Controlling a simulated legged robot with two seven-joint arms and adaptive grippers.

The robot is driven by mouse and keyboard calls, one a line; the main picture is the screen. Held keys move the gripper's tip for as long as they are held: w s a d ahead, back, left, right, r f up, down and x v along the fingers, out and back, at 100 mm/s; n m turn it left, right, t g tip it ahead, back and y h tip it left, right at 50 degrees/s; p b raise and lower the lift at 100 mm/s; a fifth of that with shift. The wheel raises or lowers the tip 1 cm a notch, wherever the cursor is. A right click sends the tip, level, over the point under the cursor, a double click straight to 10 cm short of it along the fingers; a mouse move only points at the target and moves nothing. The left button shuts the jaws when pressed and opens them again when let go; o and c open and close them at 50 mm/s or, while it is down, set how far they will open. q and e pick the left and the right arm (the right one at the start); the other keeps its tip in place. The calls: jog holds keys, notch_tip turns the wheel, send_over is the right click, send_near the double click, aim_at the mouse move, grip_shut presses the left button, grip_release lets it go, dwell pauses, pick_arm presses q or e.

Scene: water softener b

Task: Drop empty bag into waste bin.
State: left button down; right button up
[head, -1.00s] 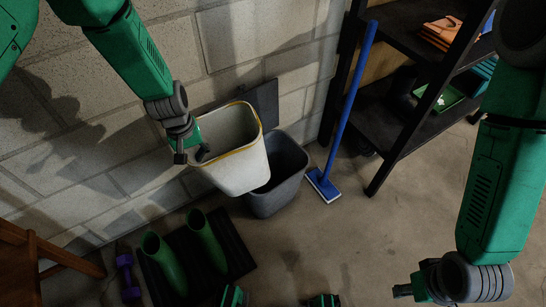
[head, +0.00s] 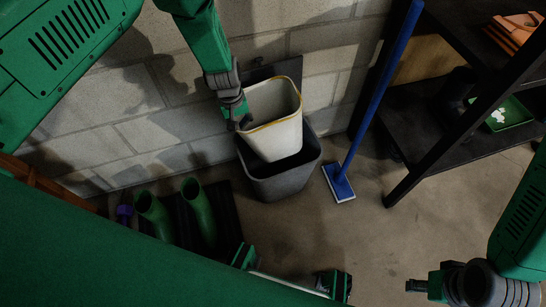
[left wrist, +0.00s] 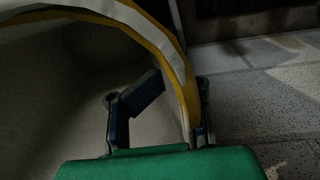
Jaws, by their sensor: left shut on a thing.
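The empty bag (head: 275,128) is a stiff, pale, open-topped bag with a yellow rim. My left gripper (head: 241,116) is shut on the left side of its rim. In the left wrist view the bag's yellow and white rim (left wrist: 172,52) curves between the dark fingers (left wrist: 160,110). The dark grey waste bin (head: 280,183) stands on the floor against the wall. The bag appears over the bin's mouth and hides much of the opening; I cannot tell how far its bottom is inside. My right gripper (head: 424,287) is at the lower right, away from both; its finger opening is unclear.
A blue broom (head: 342,185) leans right of the bin by a black shelf (head: 440,135). Green boots (head: 201,212) stand on a dark mat to the left. The block wall (head: 150,110) is close behind the bin. Floor between bin and right arm is clear.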

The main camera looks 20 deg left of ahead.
pick_arm(q)
jog(key=shift+d+f+b, duration=0.25)
jog(key=shift+f+b, duration=0.4)
jog(key=shift+f, duration=0.6)
jog(key=shift+w+a, duration=0.1)
pick_arm(e)
jog(key=shift+w+d+f, duration=0.1)
jog(key=shift+d+f, duration=0.1)
jog(key=shift+f, duration=0.9)
pick_arm(q)
jog(key=c, duration=2.1)
grip_release()
jog(key=shift+a, duration=0.1)
jog(key=o, duration=0.7)
jog(key=shift+r, duration=0.1)
pick_arm(e)
jog(key=shift+a, duration=0.15)
pick_arm(q)
jog(key=shift+r, duration=0.3)
jog(key=r, duration=1.1)
jog(key=shift+s+a+r, duration=0.2)
jog(key=shift+s+a, duration=0.05)
jog(key=shift+a, duration=0.05)
pick_arm(e)
jog(key=shift+a+r, duration=0.25)
jog(key=shift+a, duration=0.05)
